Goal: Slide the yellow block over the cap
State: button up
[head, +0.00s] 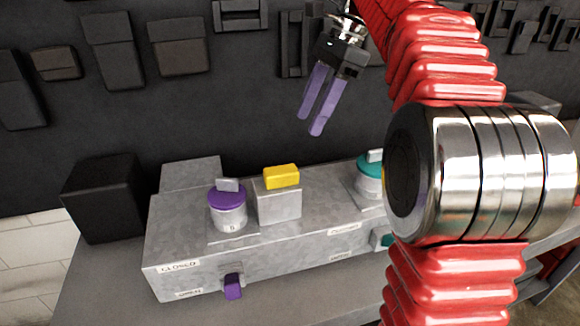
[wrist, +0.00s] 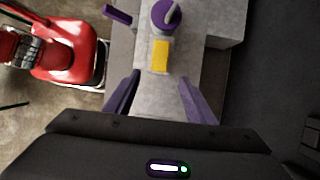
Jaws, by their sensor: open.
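The yellow block (head: 281,176) sits on top of a grey metal box on the galvanized duct, just right of the purple cap (head: 227,196). The purple cap is round with a grey tab on top and sits on a short pale cylinder. In the wrist view the yellow block (wrist: 160,56) lies between and beyond my fingers, with the purple cap (wrist: 166,14) past it. My gripper (head: 317,115) has purple fingers, is open and empty, and hangs above and to the right of the yellow block, clear of it. A teal cap (head: 369,175) is partly hidden by my arm.
The galvanized duct (head: 320,241) rests on a grey bench and has labels, one reading CLOSED. A purple lever (head: 233,286) sticks out of its front. A black box (head: 105,198) stands at its left end. Dark fittings hang on the back wall.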

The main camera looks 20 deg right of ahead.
aim_at(287, 169)
jog(key=shift+f, duration=0.1)
jog(key=x, duration=1.3)
jog(key=shift+a+f, duration=0.1)
jog(key=shift+f, duration=0.2)
grip_shut()
dwell(0.3)
